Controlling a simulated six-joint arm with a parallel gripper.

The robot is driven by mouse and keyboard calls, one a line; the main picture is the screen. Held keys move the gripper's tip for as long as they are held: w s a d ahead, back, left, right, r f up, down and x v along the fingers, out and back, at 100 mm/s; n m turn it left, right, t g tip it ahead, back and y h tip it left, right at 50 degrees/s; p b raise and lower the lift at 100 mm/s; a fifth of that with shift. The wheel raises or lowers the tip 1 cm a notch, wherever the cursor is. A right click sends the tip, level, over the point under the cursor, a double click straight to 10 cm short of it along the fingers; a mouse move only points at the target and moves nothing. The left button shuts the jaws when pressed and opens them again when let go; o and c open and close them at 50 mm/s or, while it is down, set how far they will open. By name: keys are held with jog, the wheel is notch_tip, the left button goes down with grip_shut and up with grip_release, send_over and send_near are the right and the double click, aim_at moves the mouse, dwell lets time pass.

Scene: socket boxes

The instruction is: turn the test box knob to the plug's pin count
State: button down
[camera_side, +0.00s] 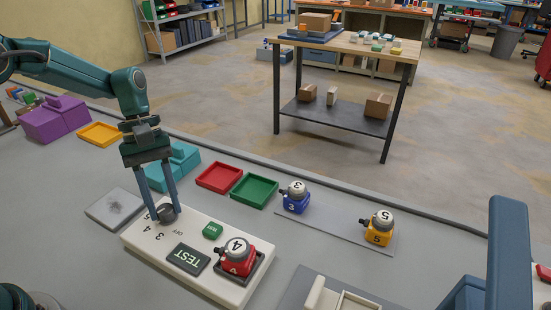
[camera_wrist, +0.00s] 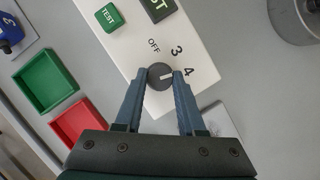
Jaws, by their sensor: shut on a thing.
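The white test box (camera_side: 187,243) carries a dark round knob (camera_side: 167,212), a black TEST panel (camera_side: 188,259) and a green TEST button (camera_side: 213,230). A red plug (camera_side: 238,260) marked 4 sits in the socket at the box's right end. My gripper (camera_side: 165,214) points down with its fingers on both sides of the knob, shut on it. In the wrist view the knob (camera_wrist: 160,77) lies between the fingertips, and its white line points toward the 4 mark (camera_wrist: 188,72). The OFF mark (camera_wrist: 154,46) and the 3 mark (camera_wrist: 176,50) also show.
A blue plug (camera_side: 295,199) marked 3 and a yellow plug (camera_side: 377,229) marked 5 stand on a grey strip. Red (camera_side: 219,177) and green (camera_side: 254,190) trays lie behind the test box. A grey plate (camera_side: 116,208) lies left of the box.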

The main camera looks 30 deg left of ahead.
aim_at(165, 207)
jog(key=shift+m+g, duration=0.3)
jog(key=shift+m, duration=0.3)
jog(key=shift+r, duration=0.1)
jog(key=c, duration=0.5)
grip_release()
jog(key=v, duration=0.3)
jog(key=shift+w+r, duration=0.15)
jog(key=shift+r, duration=0.1)
jog(key=shift+v, duration=0.75)
jog(key=shift+d+r, duration=0.1)
